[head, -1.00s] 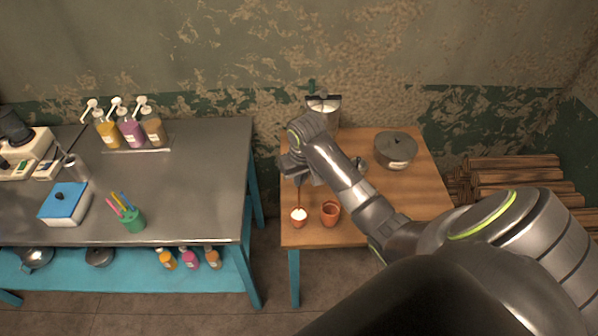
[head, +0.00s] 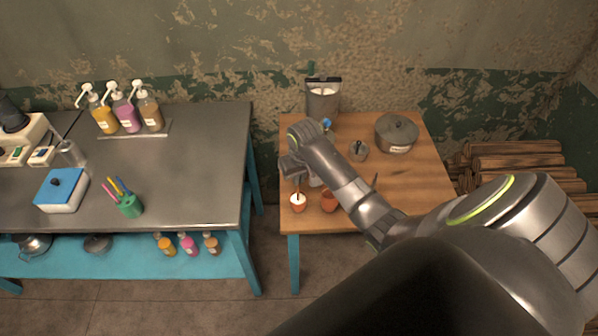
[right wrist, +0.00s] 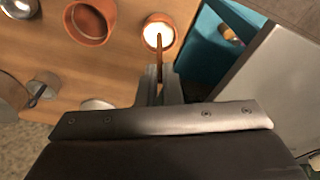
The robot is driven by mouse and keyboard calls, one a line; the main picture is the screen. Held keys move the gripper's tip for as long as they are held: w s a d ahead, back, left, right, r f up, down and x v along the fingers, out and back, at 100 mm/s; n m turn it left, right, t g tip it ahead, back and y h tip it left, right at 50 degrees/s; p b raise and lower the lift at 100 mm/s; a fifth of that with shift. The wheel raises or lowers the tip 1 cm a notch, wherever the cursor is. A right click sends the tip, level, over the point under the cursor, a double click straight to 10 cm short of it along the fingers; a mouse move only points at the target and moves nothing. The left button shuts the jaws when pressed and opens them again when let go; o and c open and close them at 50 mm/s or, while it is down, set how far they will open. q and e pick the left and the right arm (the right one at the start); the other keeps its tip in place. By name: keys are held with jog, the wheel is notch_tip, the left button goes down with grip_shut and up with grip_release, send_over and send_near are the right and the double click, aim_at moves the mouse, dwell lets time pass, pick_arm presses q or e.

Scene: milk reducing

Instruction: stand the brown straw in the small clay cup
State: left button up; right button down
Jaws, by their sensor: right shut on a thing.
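The small clay cup (head: 298,208) stands near the front left of the wooden table and holds something white. It also shows in the right wrist view (right wrist: 147,45). My right gripper (right wrist: 158,76) is shut on the brown straw (right wrist: 159,58). In the head view the straw (head: 298,189) is about upright, with its lower end at the cup's mouth. In the right wrist view that end overlaps the white contents; I cannot tell how deep it reaches. The gripper (head: 300,179) is just above the cup, partly hidden by its own wrist. My left gripper is not in view.
A larger clay pot (head: 328,202) stands just right of the cup, partly behind my arm. A lidded metal pot (head: 396,134), a small metal container (head: 359,150) and a tall grey canister (head: 322,101) stand farther back. A metal table (head: 200,180) is at left, across a gap.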

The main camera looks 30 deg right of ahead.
jog(key=c, duration=1.1)
grip_release()
notch_tip(320, 180, up, 7)
jog(key=shift+r+p, duration=0.1)
jog(key=shift+p, duration=0.9)
